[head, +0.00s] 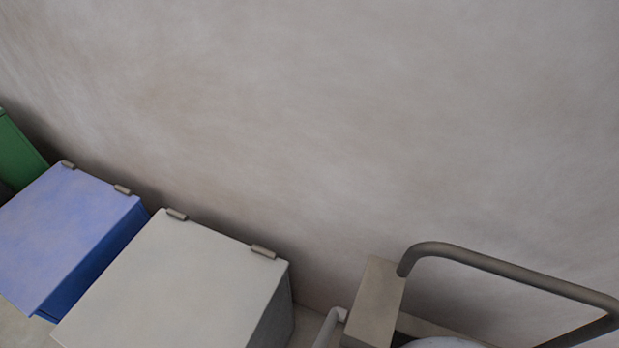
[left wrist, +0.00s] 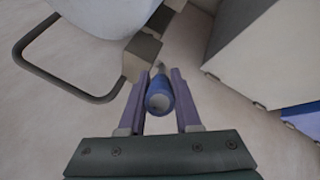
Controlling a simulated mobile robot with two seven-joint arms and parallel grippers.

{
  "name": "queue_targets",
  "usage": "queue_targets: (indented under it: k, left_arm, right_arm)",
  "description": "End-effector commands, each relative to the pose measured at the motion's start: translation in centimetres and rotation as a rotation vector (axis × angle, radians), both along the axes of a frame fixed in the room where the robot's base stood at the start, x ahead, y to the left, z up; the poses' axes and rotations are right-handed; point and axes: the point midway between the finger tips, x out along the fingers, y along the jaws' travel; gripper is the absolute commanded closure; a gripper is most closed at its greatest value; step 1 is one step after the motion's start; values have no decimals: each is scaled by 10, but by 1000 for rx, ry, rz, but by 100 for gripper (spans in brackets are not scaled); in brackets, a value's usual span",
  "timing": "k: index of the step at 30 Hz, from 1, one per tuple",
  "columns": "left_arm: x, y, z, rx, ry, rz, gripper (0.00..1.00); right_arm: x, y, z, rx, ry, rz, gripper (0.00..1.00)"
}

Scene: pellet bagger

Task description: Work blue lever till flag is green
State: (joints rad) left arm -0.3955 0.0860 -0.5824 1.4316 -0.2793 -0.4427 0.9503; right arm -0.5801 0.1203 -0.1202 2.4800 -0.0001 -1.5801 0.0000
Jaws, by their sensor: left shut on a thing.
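The blue lever (left wrist: 159,95) shows in the left wrist view as a rounded blue grip with a pale end, pointing towards the camera. A thin shaft runs from its far end towards a brown block. My left gripper (left wrist: 160,80) has one finger on each side of the blue grip and is shut on it. The lever and my left gripper are not seen in the head view. No flag shows in either view, so its colour cannot be told. My right gripper is not in view.
In the head view a white lidded box (head: 175,280), a blue one (head: 70,230) and a green one (head: 18,155) stand along the wall. A beige block (head: 378,298) with a bent dark rail (head: 510,268) is at lower right. A white rounded body (left wrist: 110,25) shows in the wrist view.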

Motion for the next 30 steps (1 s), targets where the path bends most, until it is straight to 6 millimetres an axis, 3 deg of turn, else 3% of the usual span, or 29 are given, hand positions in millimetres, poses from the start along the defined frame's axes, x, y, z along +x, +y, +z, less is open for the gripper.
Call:
queue_targets:
  k: [1, 6, 20, 21, 28, 30]
  left_arm:
    - [-5, 1, -9, -6, -9, 2, 100]
    - [-10, 3, -14, -18, -53, 1, 100]
    - [-11, 4, -14, -22, -66, 1, 100]
    - [-11, 4, -15, -21, -66, 2, 65]
    - [-10, 4, -14, -22, -68, 1, 39]
    - [-10, 3, -14, -22, -68, 1, 38]
  right_arm:
    - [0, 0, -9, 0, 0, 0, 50]
    - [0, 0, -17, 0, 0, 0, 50]
    - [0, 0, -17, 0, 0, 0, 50]
    - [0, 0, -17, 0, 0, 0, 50]
    - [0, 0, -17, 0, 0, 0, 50]
    - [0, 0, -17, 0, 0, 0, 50]
